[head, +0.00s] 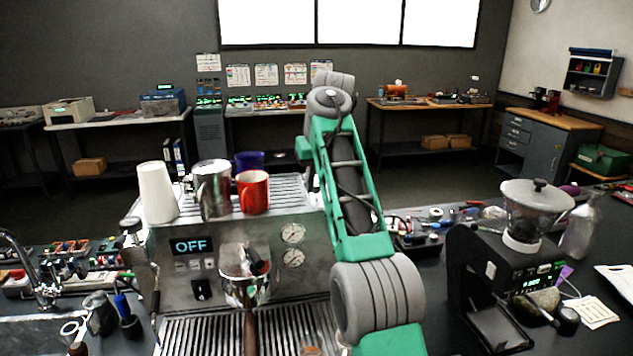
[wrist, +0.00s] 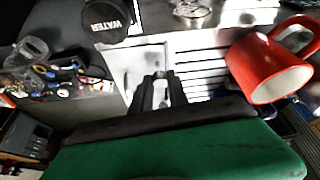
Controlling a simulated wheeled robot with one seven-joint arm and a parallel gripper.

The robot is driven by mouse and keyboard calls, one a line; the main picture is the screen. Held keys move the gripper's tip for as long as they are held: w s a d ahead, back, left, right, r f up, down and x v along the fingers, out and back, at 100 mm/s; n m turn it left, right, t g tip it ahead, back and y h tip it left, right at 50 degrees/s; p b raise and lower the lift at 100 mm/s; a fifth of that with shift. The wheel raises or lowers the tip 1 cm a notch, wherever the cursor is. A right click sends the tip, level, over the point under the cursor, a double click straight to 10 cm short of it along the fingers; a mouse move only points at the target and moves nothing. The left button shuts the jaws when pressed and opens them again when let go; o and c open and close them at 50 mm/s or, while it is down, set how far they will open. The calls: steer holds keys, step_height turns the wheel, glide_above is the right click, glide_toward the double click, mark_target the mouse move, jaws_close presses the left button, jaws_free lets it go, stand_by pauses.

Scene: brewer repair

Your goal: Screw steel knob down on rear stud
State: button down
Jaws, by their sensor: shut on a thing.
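My gripper (wrist: 160,88) shows in the wrist view as two dark fingers beyond the green hand, over the slatted top of the espresso machine. It is shut on a small pale metal piece, apparently the steel knob (wrist: 161,93), mostly hidden between the fingers. I cannot make out the rear stud, nor whether the knob touches it. In the head view my green and grey arm reaches over the right side of the espresso machine (head: 190,290), and the gripper cannot be made out there. The machine's display reads OFF.
A red mug (head: 253,192), a steel pitcher (head: 212,188) and stacked white cups (head: 157,192) stand on the machine top. The red mug is close right of my fingers in the wrist view (wrist: 268,70). A black WATER cap (wrist: 107,20) is at upper left. A grinder (head: 515,270) stands right.

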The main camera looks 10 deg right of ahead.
steer(key=shift+s+b, duration=0.35)
stand_by(0.6)
steer(key=shift+f+b, duration=0.9)
steer(key=shift+f, duration=0.1)
stand_by(2.4)
steer(key=c, duration=1.2)
jaws_free()
steer(key=shift+d, duration=0.1)
